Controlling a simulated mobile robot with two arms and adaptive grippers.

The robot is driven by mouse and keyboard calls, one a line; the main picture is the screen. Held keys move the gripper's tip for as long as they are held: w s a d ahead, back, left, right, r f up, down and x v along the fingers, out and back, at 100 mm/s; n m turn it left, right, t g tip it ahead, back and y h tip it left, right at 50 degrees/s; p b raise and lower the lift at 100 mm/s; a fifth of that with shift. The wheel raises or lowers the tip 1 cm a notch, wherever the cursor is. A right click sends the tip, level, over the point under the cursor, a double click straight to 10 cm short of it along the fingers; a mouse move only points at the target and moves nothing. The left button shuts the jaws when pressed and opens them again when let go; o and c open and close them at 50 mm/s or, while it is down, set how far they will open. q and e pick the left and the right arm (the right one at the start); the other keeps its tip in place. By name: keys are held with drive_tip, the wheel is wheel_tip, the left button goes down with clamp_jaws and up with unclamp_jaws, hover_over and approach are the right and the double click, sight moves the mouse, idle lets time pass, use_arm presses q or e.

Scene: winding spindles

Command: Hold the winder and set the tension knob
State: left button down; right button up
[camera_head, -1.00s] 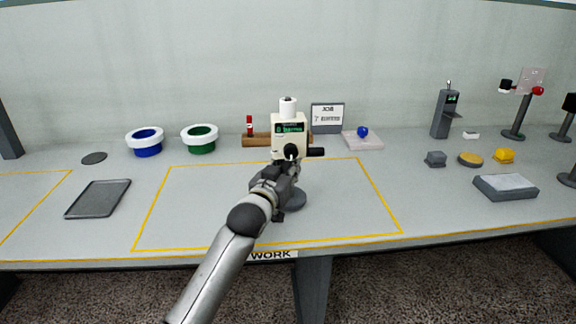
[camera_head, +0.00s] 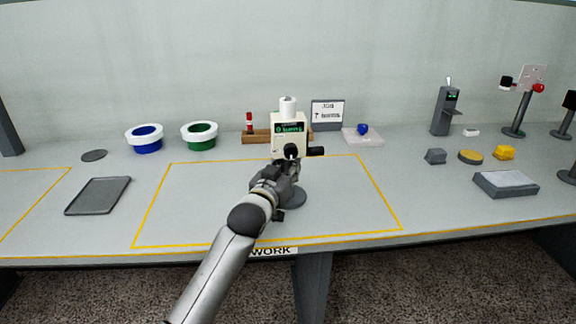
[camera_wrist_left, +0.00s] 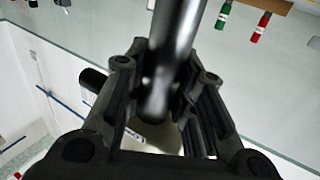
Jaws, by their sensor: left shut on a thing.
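The winder (camera_head: 288,132) stands in the yellow-outlined work area, with a cream head, a green display, a white cap on top and a round grey base (camera_head: 296,198). A dark knob (camera_head: 291,151) sits on its front, partly hidden by my gripper. A black side piece (camera_head: 315,151) sticks out to the right. I cannot tell which is the tension knob. My left gripper (camera_head: 285,178) is shut on the winder's post below the head. In the left wrist view the shiny grey post (camera_wrist_left: 170,75) lies between the fingers (camera_wrist_left: 160,100). My right gripper is not in view.
A wooden rack (camera_head: 258,138) and a job sign (camera_head: 327,113) stand behind the winder. Blue (camera_head: 145,139) and green (camera_head: 200,136) bins and a dark tray (camera_head: 98,196) are at left. Several small items lie at right around a grey box (camera_head: 505,185). The work area beside the winder is clear.

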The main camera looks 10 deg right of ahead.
use_arm(q)
drive_tip(key=shift+f, duration=0.2)
drive_tip(key=c, duration=1.5)
unclamp_jaws()
drive_tip(key=shift+f, duration=0.15)
drive_tip(key=o, duration=0.4)
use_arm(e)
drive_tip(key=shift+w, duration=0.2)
